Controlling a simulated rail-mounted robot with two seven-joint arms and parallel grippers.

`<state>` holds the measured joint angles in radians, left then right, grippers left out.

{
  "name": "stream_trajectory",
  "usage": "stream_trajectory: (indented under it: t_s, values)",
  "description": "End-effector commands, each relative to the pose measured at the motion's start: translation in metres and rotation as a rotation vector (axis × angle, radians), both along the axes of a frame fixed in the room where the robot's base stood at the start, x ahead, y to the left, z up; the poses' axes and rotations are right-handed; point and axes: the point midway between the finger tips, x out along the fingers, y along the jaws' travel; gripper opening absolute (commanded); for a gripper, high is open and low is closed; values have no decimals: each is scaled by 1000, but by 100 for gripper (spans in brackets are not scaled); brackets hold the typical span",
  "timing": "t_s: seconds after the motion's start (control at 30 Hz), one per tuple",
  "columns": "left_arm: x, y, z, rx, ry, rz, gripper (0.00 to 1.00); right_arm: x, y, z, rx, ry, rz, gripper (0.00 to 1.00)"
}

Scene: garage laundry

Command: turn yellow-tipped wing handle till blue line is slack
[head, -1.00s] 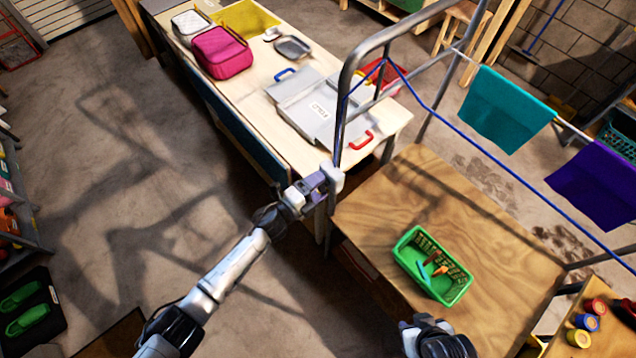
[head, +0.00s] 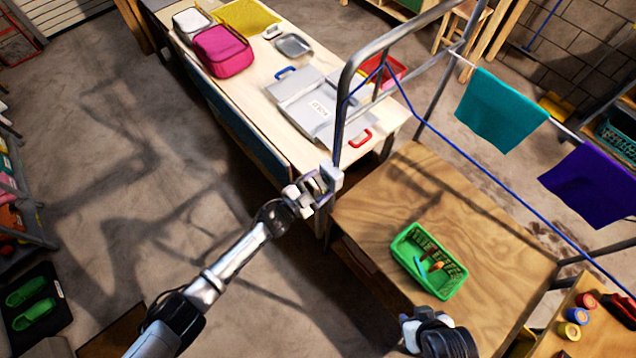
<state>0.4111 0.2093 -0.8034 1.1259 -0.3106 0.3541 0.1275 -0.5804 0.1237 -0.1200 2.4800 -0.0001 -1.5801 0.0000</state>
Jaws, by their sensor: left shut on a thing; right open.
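My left gripper (head: 320,186) is at the near post of the grey metal frame (head: 345,90), above the left corner of the wooden table. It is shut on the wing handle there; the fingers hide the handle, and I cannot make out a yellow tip. My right gripper (head: 410,332) is open and empty at the bottom, near the front edge of the wooden table.
A green basket (head: 456,290) with small items stands on the wooden table (head: 385,205). A teal cloth (head: 500,108) and a purple cloth (head: 592,185) hang on a pale line behind. A pale bench (head: 290,150) with a grey case is at back left.

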Motion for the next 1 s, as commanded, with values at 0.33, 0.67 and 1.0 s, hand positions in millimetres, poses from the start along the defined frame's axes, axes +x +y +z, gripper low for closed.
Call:
stream_trajectory:
  t_s: [0.33, 0.67, 1.0]
  values:
    - [0, 0, 1, -58, 62, -2, 47, 0, 2, 3, 8, 0, -5, 43]
    - [0, 0, 1, -64, 68, -2, 47, 0, 2, 3, 8, 0, -5, 43]
    - [0, 0, 1, -63, 68, -1, 90, 0, 0, 3, -1, 0, 1, 43]
